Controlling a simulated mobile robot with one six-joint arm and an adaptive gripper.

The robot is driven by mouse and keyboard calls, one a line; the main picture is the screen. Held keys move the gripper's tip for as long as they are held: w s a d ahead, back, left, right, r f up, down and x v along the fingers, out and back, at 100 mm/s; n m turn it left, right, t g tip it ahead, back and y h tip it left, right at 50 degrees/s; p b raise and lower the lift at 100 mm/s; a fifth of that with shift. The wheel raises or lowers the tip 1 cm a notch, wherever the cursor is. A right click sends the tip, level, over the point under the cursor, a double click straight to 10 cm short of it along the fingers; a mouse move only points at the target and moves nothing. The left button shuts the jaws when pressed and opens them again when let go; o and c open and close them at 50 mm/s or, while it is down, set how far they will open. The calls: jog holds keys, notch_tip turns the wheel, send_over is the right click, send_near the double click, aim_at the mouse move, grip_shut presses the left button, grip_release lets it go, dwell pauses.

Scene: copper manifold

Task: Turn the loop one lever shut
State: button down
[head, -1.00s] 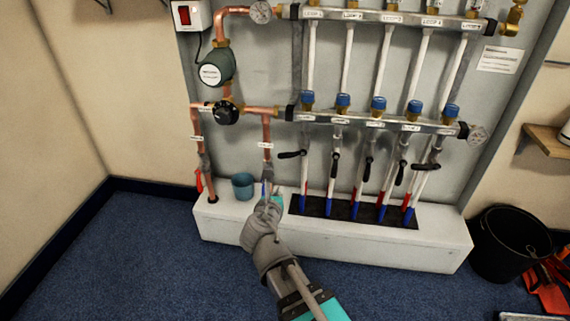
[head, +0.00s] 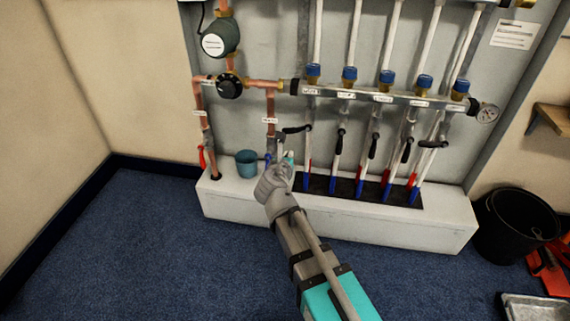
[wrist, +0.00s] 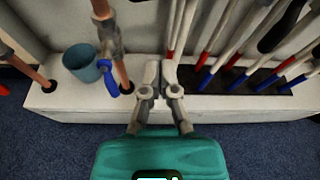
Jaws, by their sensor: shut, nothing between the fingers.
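The loop one lever (head: 297,130) is the leftmost black handle under the lower manifold bar in the head view. It lies roughly crosswise to its pipe, pointing left. My gripper (head: 288,158) is just below and slightly left of this lever, apart from it as far as I can see. In the wrist view my gripper (wrist: 160,76) has its fingertips together with nothing between them, left of the first white pipe. I cannot make out the loop one lever clearly in the wrist view.
Loop two, three and four levers (head: 374,146) point down along their pipes; the rightmost lever (head: 433,144) lies crosswise. A blue-handled valve (wrist: 108,76) and teal cup (wrist: 80,62) are left of my gripper. A white plinth (head: 340,215) runs below; a black bucket (head: 515,230) stands right.

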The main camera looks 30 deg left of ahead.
aim_at(296, 130)
jog(key=shift+w+a+r+p, duration=0.35)
jog(key=shift+w+r+p, duration=0.15)
jog(key=shift+w, duration=0.1)
jog(key=shift+w+a+r+p, duration=0.3)
jog(key=shift+w+r+p, duration=0.15)
jog(key=shift+w+p, duration=0.15)
jog(key=shift+w+a+r+p, duration=0.35)
jog(key=shift+w+r+p, duration=0.1)
jog(key=shift+w, duration=0.2)
jog(key=shift+s+a, duration=0.1)
